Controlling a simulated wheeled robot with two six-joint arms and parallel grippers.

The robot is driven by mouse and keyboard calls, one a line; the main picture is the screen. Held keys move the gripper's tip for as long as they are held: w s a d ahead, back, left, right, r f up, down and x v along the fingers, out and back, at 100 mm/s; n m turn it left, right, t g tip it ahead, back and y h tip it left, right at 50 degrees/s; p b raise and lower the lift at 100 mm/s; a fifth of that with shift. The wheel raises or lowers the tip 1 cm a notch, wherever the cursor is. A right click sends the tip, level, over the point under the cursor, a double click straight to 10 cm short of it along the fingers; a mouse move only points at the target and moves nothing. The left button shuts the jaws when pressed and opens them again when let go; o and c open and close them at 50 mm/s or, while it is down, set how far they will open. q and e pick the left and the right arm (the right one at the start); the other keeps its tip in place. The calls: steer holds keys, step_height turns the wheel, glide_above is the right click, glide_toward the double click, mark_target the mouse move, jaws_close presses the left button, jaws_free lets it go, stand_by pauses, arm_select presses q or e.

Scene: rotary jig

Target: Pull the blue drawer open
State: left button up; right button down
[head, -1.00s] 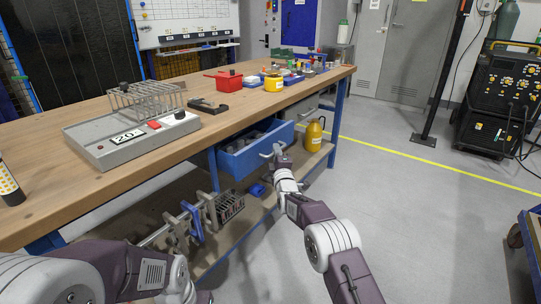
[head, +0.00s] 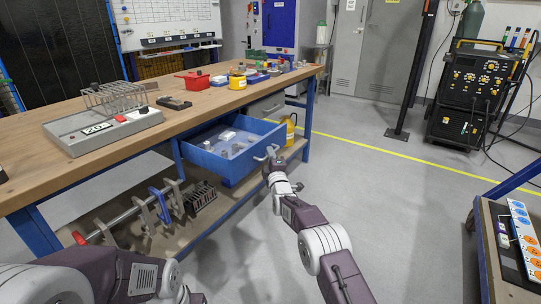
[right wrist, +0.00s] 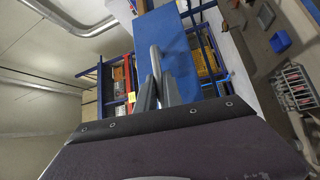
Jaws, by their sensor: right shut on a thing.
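The blue drawer (head: 222,166) hangs under the wooden workbench and stands well out from it in the head view. Several small metal-looking items lie inside it. Its blue front panel (right wrist: 163,43) shows in the right wrist view. My right gripper (head: 268,158) is shut on the drawer's grey handle (right wrist: 156,62), at the drawer's front. My left arm shows at the lower left of the head view, but its gripper is not in the picture.
A yellow jug (head: 290,128) stands behind the drawer on the lower shelf. A cart (head: 497,240) is at the right. The floor between is clear.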

stand_by(0.3)
steer(key=c, duration=1.8)
jaws_free()
steer(key=s+b, duration=0.1)
steer(key=s, duration=0.2)
steer(key=s+d+f+b, duration=0.1)
steer(key=s+b, duration=0.1)
steer(key=s, duration=0.1)
steer(key=s+b, duration=0.2)
steer(key=s, duration=0.1)
steer(key=shift+d+f, duration=0.2)
steer(key=shift+r, duration=0.1)
